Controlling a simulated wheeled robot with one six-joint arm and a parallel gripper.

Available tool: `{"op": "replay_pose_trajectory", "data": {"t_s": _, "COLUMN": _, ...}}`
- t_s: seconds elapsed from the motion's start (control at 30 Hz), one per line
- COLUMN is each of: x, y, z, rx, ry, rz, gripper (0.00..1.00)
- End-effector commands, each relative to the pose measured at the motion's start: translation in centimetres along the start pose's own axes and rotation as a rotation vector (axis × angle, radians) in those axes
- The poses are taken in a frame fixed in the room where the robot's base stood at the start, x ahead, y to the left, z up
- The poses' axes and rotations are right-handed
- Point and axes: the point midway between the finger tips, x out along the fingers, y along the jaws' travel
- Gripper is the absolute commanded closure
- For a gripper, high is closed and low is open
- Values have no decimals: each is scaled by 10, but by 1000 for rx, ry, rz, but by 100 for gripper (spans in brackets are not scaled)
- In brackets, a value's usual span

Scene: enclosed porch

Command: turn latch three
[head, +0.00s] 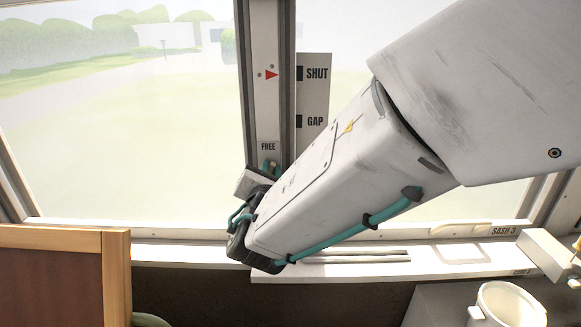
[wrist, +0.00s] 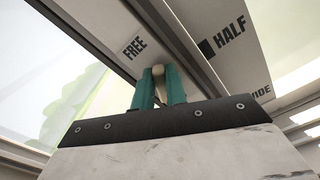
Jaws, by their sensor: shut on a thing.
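My gripper (head: 270,168) is low against the window's centre post (head: 268,110), just below the word FREE. In the wrist view its teal fingers (wrist: 159,85) are shut on a small cream latch handle (wrist: 158,72) at the post, also just below FREE. Most of the handle is hidden between the fingers, so I cannot tell how it is turned. My arm hides the lower part of the post in the head view. No number shows on this latch; the label SASH 3 (head: 503,231) is on the sill to the right.
A red arrow (head: 271,75) on the post points right at SHUT on a scale strip (head: 314,90), with GAP lower down. HALF (wrist: 230,33) shows in the wrist view. A wooden panel (head: 65,275) stands front left; a white cup (head: 507,303) stands lower right.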

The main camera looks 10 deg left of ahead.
Motion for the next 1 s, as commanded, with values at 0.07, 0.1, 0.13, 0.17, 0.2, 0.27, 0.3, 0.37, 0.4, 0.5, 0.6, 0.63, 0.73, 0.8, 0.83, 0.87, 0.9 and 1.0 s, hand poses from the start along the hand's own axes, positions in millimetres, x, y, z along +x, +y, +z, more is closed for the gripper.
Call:
{"op": "replay_pose_trajectory", "data": {"t_s": 0.07, "x": 0, "y": -2, "z": 0, "rx": 72, "ry": 0, "rz": -1, "gripper": 100}}
{"op": "replay_pose_trajectory", "data": {"t_s": 0.1, "x": 0, "y": -2, "z": 0, "rx": 110, "ry": -1, "rz": -1, "gripper": 100}}
{"op": "replay_pose_trajectory", "data": {"t_s": 0.13, "x": 0, "y": -2, "z": 0, "rx": 138, "ry": -1, "rz": -1, "gripper": 100}}
{"op": "replay_pose_trajectory", "data": {"t_s": 0.17, "x": 0, "y": -3, "z": 0, "rx": 167, "ry": -1, "rz": -1, "gripper": 100}}
{"op": "replay_pose_trajectory", "data": {"t_s": 0.2, "x": 0, "y": -3, "z": 0, "rx": 205, "ry": -1, "rz": -1, "gripper": 100}}
{"op": "replay_pose_trajectory", "data": {"t_s": 0.27, "x": 0, "y": -4, "z": 0, "rx": 262, "ry": -1, "rz": -1, "gripper": 100}}
{"op": "replay_pose_trajectory", "data": {"t_s": 0.3, "x": 0, "y": -4, "z": 0, "rx": 300, "ry": -1, "rz": 0, "gripper": 100}}
{"op": "replay_pose_trajectory", "data": {"t_s": 0.37, "x": 0, "y": -5, "z": -1, "rx": 357, "ry": -1, "rz": 0, "gripper": 100}}
{"op": "replay_pose_trajectory", "data": {"t_s": 0.4, "x": 0, "y": -5, "z": -1, "rx": 395, "ry": -1, "rz": 0, "gripper": 100}}
{"op": "replay_pose_trajectory", "data": {"t_s": 0.5, "x": 0, "y": -6, "z": -1, "rx": 490, "ry": -1, "rz": 0, "gripper": 100}}
{"op": "replay_pose_trajectory", "data": {"t_s": 0.6, "x": 0, "y": -7, "z": -2, "rx": 585, "ry": -1, "rz": 0, "gripper": 100}}
{"op": "replay_pose_trajectory", "data": {"t_s": 0.63, "x": 0, "y": -8, "z": -2, "rx": 613, "ry": -1, "rz": 0, "gripper": 100}}
{"op": "replay_pose_trajectory", "data": {"t_s": 0.73, "x": 0, "y": -9, "z": -3, "rx": 704, "ry": -1, "rz": 0, "gripper": 100}}
{"op": "replay_pose_trajectory", "data": {"t_s": 0.8, "x": 0, "y": -9, "z": -4, "rx": 764, "ry": 0, "rz": -1, "gripper": 100}}
{"op": "replay_pose_trajectory", "data": {"t_s": 0.83, "x": 0, "y": -10, "z": -4, "rx": 788, "ry": 0, "rz": -1, "gripper": 100}}
{"op": "replay_pose_trajectory", "data": {"t_s": 0.87, "x": 0, "y": -10, "z": -4, "rx": 812, "ry": 0, "rz": -1, "gripper": 100}}
{"op": "replay_pose_trajectory", "data": {"t_s": 0.9, "x": 0, "y": -10, "z": -4, "rx": 842, "ry": 0, "rz": -1, "gripper": 100}}
{"op": "replay_pose_trajectory", "data": {"t_s": 1.0, "x": 0, "y": -11, "z": -5, "rx": 911, "ry": 0, "rz": -1, "gripper": 100}}
